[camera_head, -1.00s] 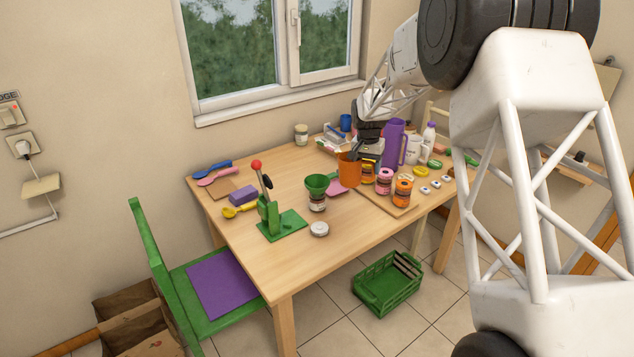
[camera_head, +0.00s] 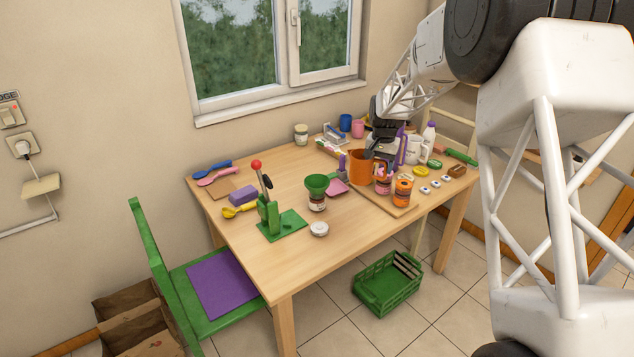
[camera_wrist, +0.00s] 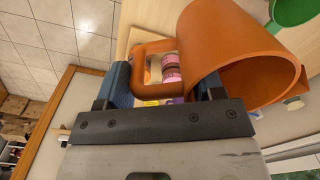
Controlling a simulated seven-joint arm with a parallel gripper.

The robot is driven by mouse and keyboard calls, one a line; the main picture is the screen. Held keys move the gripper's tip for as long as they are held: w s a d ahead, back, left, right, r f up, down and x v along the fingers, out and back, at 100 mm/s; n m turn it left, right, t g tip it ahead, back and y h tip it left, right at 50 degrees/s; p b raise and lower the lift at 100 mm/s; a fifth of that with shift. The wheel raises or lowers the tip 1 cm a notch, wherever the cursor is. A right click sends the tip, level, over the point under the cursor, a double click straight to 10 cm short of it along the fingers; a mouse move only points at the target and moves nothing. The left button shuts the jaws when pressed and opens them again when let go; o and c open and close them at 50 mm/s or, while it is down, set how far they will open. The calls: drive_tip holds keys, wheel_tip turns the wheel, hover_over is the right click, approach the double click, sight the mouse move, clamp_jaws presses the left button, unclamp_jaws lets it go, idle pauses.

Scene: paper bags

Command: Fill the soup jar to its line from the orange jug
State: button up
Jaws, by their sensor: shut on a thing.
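My gripper (camera_head: 376,153) is shut on the handle of the orange jug (camera_head: 360,170), which looks roughly upright above the wooden board's left side. In the wrist view my gripper (camera_wrist: 163,88) has its blue fingers on either side of the handle, and the orange jug (camera_wrist: 222,50) opens to the right; its contents cannot be made out. The soup jar (camera_head: 317,204) stands on the table left of the jug, with a green funnel (camera_head: 316,183) on its mouth. The green funnel also shows in the wrist view (camera_wrist: 292,10). The jar's line is too small to see.
The wooden board (camera_head: 399,209) carries several small jars, including an orange one (camera_head: 402,194). A purple jug and white jug (camera_head: 415,148) stand behind. A green lever stand (camera_head: 270,215) is left of the soup jar, and a pale lid (camera_head: 319,229) lies in front.

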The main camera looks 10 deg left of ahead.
drive_tip(key=shift+s+d+r, duration=0.15)
drive_tip(key=shift+d+r, duration=0.3)
drive_tip(key=shift+d, duration=0.2)
drive_tip(key=shift+s+d+r, duration=0.15)
drive_tip(key=shift+d+r, duration=0.3)
drive_tip(key=shift+d, duration=0.2)
